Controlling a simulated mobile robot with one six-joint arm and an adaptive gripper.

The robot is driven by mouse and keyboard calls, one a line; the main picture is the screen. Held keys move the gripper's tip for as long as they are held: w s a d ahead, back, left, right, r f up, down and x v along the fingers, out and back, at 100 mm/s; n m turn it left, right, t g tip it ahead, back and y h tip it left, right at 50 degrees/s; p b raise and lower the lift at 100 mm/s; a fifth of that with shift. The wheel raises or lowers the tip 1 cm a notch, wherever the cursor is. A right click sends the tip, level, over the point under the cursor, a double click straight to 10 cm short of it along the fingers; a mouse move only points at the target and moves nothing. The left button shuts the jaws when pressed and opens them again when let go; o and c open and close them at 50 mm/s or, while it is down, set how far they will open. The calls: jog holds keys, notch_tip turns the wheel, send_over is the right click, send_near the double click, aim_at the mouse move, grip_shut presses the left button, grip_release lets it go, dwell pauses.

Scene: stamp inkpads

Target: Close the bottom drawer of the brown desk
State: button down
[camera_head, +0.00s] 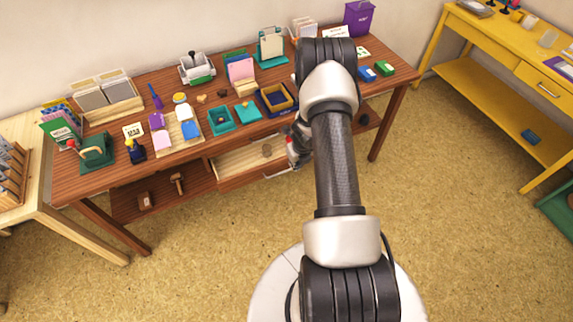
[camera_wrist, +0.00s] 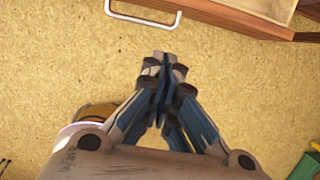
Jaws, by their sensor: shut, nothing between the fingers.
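The brown desk (camera_head: 190,75) stands along the wall in the head view. A drawer (camera_head: 240,160) under its top is pulled out, and its pale inside shows with a small round brown thing in it. In the wrist view the drawer's brown front (camera_wrist: 232,18) and silver handle (camera_wrist: 145,12) show at the top edge. My gripper (camera_wrist: 163,62) is shut and empty, below and apart from the handle in that picture. In the head view my gripper (camera_head: 298,150) is beside the drawer's right end, partly hidden by my arm.
The desktop holds several stamp pads, trays and cards. A lower shelf (camera_head: 155,200) holds a hammer-like tool (camera_head: 177,183). A yellow desk (camera_head: 510,60) stands at right and a pale wooden table (camera_head: 30,180) at left. The floor (camera_head: 180,270) in front is clear.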

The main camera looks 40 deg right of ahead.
aim_at(288, 163)
jog(key=shift+w+d+f+b, duration=0.2)
jog(key=shift+w+f, duration=0.75)
jog(key=shift+f, duration=0.25)
jog(key=shift+w+d+f+b, duration=0.15)
jog(key=shift+w+d+f, duration=0.1)
jog(key=shift+w+f, duration=0.8)
jog(key=shift+w+d+f+b, duration=0.2)
jog(key=shift+w+f, duration=0.6)
jog(key=shift+f, duration=0.5)
